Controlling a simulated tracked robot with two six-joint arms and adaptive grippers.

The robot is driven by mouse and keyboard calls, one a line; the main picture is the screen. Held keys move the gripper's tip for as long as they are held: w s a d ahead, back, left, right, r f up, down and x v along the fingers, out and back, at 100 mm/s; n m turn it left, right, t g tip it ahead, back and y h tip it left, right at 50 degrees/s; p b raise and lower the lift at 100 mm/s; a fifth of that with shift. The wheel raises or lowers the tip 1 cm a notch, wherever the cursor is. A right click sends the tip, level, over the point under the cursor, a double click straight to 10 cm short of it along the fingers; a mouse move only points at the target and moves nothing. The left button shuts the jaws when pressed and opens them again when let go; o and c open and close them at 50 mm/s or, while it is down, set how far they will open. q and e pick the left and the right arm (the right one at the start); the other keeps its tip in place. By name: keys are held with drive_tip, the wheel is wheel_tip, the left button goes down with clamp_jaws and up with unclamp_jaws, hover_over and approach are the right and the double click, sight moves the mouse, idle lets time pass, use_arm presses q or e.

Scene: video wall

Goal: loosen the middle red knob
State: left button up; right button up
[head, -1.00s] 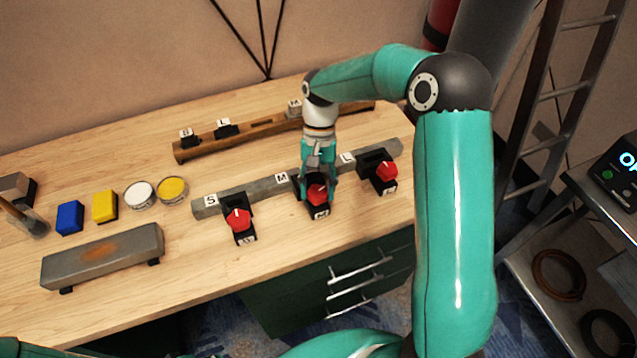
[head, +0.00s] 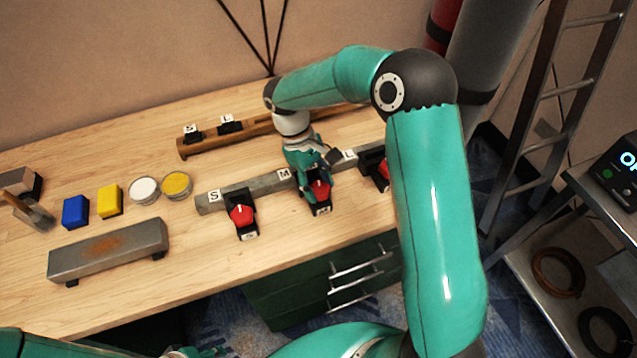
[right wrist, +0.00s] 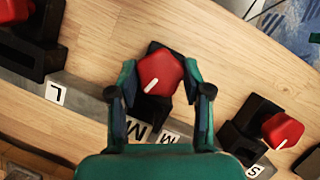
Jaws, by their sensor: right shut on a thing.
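The middle red knob (head: 319,190) sits on a black clamp marked M on the grey bar (head: 262,184). My right gripper (head: 318,186) is around this knob from above, shut on it. In the right wrist view, the knob (right wrist: 160,74) lies between the two fingers (right wrist: 159,80), its white line slanting toward the lower left. The red knob of the S clamp (head: 241,217) and that of the L clamp (head: 384,169) stand apart on either side. My arm partly hides the L clamp. Only a small part of my left gripper (head: 190,352) shows at the bottom edge.
A wooden rail (head: 215,142) with black blocks lies behind the bar. A blue block (head: 75,211), a yellow block (head: 109,201), two small tins and a grey slab (head: 108,248) are on the left. Bare tabletop lies in front of the clamps.

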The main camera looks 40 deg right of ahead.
drive_tip(key=shift+a+n+t+h, duration=0.1)
drive_tip(key=shift+n+t+h, duration=0.3)
drive_tip(key=shift+n, duration=1.3)
drive_tip(key=o, duration=0.9)
drive_tip(key=shift+c, duration=0.2)
drive_tip(key=v, duration=1.2)
drive_tip(key=shift+w+a, duration=0.15)
drive_tip(key=shift+a, duration=0.05)
drive_tip(key=shift+f, duration=0.1)
